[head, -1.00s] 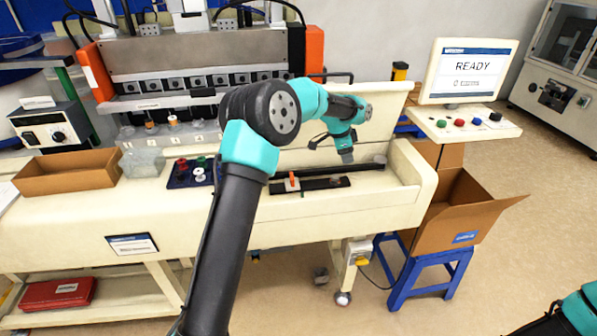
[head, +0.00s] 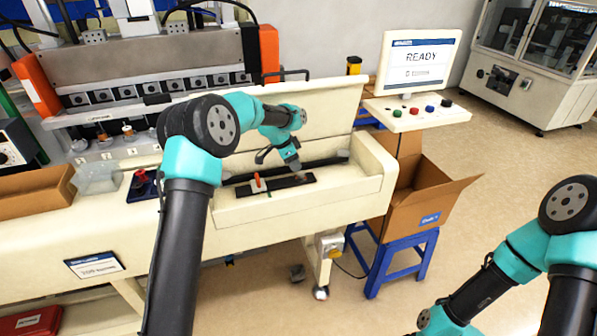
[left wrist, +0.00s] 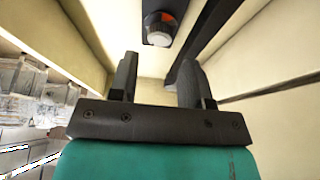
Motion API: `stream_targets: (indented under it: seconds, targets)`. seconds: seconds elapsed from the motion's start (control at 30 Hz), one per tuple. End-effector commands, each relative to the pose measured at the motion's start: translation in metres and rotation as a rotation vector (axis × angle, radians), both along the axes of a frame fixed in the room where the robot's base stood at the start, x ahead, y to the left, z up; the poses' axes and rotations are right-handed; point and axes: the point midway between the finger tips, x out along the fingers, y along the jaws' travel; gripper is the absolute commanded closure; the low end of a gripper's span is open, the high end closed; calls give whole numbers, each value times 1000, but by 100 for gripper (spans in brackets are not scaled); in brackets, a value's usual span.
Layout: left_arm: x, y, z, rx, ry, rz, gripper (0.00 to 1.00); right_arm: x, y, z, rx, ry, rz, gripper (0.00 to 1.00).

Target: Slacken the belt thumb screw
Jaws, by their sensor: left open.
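The thumb screw (left wrist: 160,28) shows in the left wrist view as a round grey knob with an orange mark beside it, on a dark plate. In the head view the dark plate (head: 243,191) lies in the cream trough, with an orange lever (head: 257,182) standing on it. The screw is hard to make out there near my gripper. My left gripper (head: 293,164) points down over the plate's right part. In the left wrist view its fingers (left wrist: 158,68) are apart and empty, with the knob beyond the tips.
A long dark bar (left wrist: 207,38) runs beside the plate along the trough. The trough's cream walls (head: 374,184) are close on the sides. A READY screen (head: 419,60), a button panel (head: 440,112) and an open cardboard box (head: 420,200) stand to the right.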

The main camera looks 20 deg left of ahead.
Motion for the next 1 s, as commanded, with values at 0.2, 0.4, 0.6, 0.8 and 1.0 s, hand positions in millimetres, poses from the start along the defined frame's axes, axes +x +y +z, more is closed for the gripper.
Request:
stream_targets:
  seconds: [0.2, 0.4, 0.6, 0.8, 1.0]
  targets:
    - [6, -11, -31, 0, 3, -1, 56, 0, 0, 0, 0, 0, 0, 13]
    - [10, -16, -46, 0, 1, 0, 56, 0, 0, 0, 0, 0, 0, 13]
    - [10, -17, -48, 1, 1, 0, 56, 0, 0, 0, 0, 0, 0, 13]
    - [10, -17, -48, 1, 1, 0, 65, 0, 0, 0, 0, 0, 0, 13]
    - [10, -17, -47, 1, 1, 0, 84, 0, 0, 0, 0, 0, 0, 13]
